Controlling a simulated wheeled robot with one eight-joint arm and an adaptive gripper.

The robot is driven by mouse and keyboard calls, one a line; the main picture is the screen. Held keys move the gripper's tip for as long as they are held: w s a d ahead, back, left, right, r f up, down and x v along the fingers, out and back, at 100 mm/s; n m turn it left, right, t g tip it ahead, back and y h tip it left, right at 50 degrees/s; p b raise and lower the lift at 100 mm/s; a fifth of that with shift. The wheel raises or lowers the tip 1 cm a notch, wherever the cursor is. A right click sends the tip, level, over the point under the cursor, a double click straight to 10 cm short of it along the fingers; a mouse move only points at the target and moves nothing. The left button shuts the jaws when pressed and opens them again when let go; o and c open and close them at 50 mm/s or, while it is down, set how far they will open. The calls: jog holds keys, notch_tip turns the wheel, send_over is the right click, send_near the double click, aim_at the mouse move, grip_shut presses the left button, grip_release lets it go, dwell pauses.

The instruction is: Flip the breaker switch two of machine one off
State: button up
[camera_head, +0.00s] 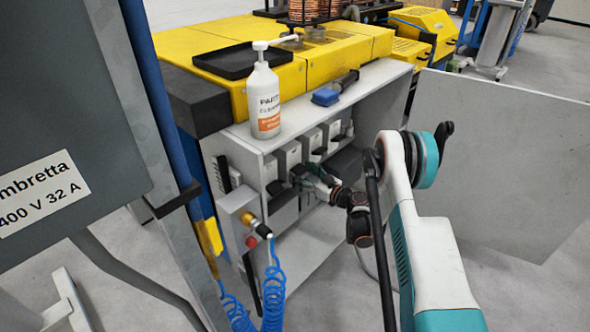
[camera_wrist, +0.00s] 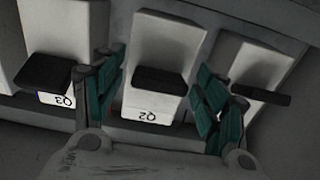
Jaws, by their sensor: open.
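In the wrist view, upside down, breaker switch Q2 (camera_wrist: 152,108) is in the middle, a pale box with a black lever (camera_wrist: 158,80) across its front. Its label Q2 shows below the lever. My gripper (camera_wrist: 160,72) is open, with one green-padded finger on each side of Q2; I cannot tell whether either touches it. Breaker Q3 (camera_wrist: 68,30) is on the left. A third breaker (camera_wrist: 258,65) is on the right, its label hidden behind a finger. In the head view, my gripper (camera_head: 312,180) reaches into the open cabinet (camera_head: 300,262) in front of the breaker row.
The cabinet's side door (camera_head: 500,150) stands open on the right, near my arm. A blue coiled hose (camera_head: 272,290) hangs at the left front. A grey panel (camera_head: 70,90) fills the left.

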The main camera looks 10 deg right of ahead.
aim_at(302, 171)
jog(key=shift+a, duration=0.1)
jog(key=c, duration=1)
jog(key=shift+w+f+t+y, duration=0.15)
jog(key=shift+f+t+y, duration=0.1)
jog(key=shift+t+y, duration=0.2)
jog(key=shift+c, duration=0.4)
jog(key=o, duration=1.1)
notch_tip(302, 171, up, 10)
